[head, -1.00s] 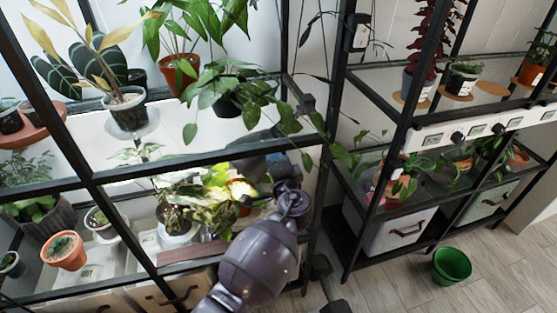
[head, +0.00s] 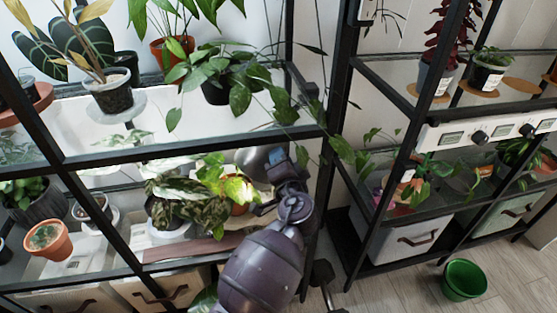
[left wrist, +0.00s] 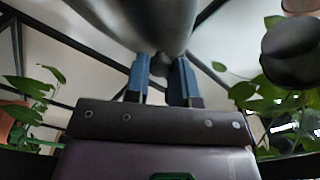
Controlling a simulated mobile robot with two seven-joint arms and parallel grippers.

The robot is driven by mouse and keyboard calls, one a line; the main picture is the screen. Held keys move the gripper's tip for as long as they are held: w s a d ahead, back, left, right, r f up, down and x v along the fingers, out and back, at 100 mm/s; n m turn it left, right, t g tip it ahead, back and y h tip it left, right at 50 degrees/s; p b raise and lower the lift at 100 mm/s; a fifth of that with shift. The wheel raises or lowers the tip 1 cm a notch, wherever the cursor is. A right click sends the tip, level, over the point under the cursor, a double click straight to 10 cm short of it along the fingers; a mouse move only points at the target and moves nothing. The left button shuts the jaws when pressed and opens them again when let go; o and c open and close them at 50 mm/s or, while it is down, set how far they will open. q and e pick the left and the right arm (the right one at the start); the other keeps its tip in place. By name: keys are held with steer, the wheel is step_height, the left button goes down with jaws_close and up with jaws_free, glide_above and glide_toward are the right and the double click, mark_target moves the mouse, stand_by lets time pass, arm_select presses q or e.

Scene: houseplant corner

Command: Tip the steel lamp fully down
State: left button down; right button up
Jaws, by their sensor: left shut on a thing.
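The steel lamp's rounded grey shade (head: 254,163) is at the right end of the left shelf unit, beside the pale-leaved plants. My left gripper (head: 287,157) is at the right side of the shade, its arm rising from below. In the left wrist view the shade (left wrist: 150,22) fills the top middle. The two blue fingers of my left gripper (left wrist: 162,78) are shut on a part of the lamp just below it; the gripped part is mostly hidden. The lamp's joint and mount are not clear. My right gripper is not in view.
Variegated plants (head: 190,200) stand close to the left of the gripper. A black shelf bar (head: 200,148) and an upright post (head: 325,200) frame the space. Trailing leaves (head: 345,150) hang to the right. A green pot (head: 464,280) stands on the floor.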

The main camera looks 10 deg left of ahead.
arm_select(q)
steer(key=shift+w+d+f+n+b, duration=0.15)
steer(key=shift+d+n+b, duration=0.15)
steer(key=shift+n+b, duration=0.15)
steer(key=shift+w+d+f+n+b, duration=0.1)
steer(key=shift+d+n+b, duration=0.15)
steer(key=shift+n+b, duration=0.15)
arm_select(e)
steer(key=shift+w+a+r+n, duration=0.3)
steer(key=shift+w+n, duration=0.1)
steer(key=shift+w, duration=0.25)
arm_select(q)
steer(key=c, duration=1)
jaws_free()
steer(key=shift+o, duration=0.2)
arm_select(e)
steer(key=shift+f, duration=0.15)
arm_select(q)
steer(key=shift+s, duration=0.1)
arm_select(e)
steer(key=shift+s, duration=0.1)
